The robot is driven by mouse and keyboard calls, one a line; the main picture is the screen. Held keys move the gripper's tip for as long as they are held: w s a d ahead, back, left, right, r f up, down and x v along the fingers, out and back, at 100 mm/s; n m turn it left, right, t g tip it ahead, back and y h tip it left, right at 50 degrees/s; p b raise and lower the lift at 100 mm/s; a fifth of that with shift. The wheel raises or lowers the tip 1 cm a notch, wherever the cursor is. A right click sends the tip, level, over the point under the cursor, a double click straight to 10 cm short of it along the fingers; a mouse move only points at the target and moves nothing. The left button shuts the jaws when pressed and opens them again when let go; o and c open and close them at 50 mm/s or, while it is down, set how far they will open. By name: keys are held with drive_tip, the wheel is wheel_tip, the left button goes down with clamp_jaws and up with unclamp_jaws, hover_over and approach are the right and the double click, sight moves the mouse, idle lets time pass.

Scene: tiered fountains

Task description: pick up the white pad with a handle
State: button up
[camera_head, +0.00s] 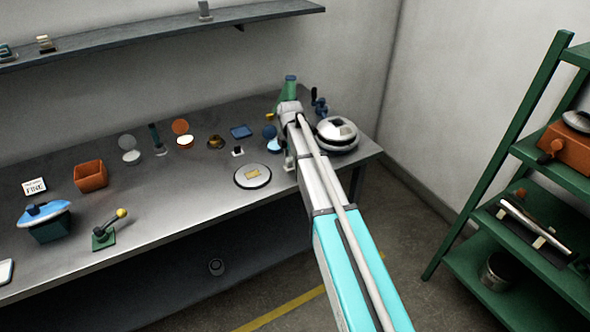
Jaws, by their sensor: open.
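A small white block with a dark top (237,152) stands on the grey workbench, left of my arm and just behind a round white disc. It is the best match for the white pad with a handle, but it is too small to be sure. My gripper (289,160) is at the end of my arm, over the right part of the bench. It is to the right of the small white block and apart from it. My gripper is open and seems empty; my arm hides much of it.
A round pale disc with a tan patch (250,181) lies near the front edge. A round silver-white device (337,135) is at the right end. A blue square (241,131) and blue round thing (269,132) are close by. A green rack (500,165) stands right.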

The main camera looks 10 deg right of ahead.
drive_tip(key=shift+f+b, duration=0.5)
drive_tip(key=shift+f, duration=0.3)
drive_tip(key=shift+c, duration=0.2)
clamp_jaws()
